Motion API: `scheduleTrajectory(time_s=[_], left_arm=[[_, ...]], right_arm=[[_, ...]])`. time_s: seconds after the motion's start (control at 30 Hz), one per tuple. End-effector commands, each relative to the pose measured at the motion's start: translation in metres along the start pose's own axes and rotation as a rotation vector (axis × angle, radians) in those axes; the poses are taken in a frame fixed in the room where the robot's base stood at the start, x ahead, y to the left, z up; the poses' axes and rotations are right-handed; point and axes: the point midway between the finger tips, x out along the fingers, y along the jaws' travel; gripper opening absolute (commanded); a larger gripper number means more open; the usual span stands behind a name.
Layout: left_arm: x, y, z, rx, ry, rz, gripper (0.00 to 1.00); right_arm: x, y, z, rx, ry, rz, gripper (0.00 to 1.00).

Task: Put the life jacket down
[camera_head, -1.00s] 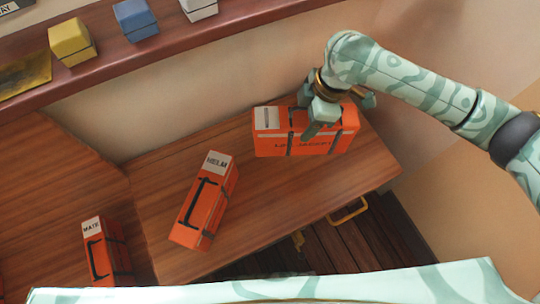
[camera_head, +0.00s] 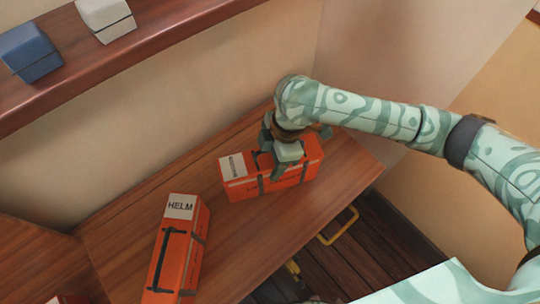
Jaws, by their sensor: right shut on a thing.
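An orange box-shaped life jacket (camera_head: 243,188) with dark straps and a white label is at the far right part of the wooden bench (camera_head: 330,205). Its label is too small to read surely. My right gripper (camera_head: 279,165) is over it from above, shut on it, and hides part of its top. The jacket's underside seems to be at the bench top, but I cannot tell whether it touches. A second orange life jacket (camera_head: 178,255), labelled HELM, lies apart on the bench, nearer and to the left. My left gripper is not in view.
A shelf (camera_head: 165,40) at the upper left holds a blue box (camera_head: 31,52) and a white box (camera_head: 105,18). A yellow handle (camera_head: 338,226) is below the bench's front edge. The bench is clear between the two jackets and at its right end.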

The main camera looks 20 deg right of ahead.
Motion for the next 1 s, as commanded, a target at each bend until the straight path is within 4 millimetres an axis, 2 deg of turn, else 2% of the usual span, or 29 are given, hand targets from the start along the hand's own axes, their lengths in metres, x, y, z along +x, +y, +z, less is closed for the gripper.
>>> scheduleTrajectory(time_s=[0.47, 0.5, 0.53, 0.57, 0.93, 1.0], left_arm=[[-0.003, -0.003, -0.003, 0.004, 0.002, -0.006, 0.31], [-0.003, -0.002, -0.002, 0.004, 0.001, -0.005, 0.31], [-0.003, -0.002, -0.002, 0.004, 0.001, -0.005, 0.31], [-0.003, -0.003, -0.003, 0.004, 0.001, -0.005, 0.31], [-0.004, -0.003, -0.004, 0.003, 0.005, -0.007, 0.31], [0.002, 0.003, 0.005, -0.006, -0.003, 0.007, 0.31]], right_arm=[[0.003, 0.001, 0.000, 0.000, 0.002, 0.002, 0.00], [0.003, 0.000, 0.001, 0.000, 0.001, 0.001, 0.73], [0.003, 0.000, 0.001, 0.000, 0.001, 0.001, 0.81], [0.003, 0.000, 0.001, 0.000, 0.001, 0.001, 0.83], [-0.002, 0.000, 0.000, 0.000, -0.001, 0.002, 0.83], [-0.007, 0.001, 0.000, -0.001, -0.001, 0.004, 0.83]])
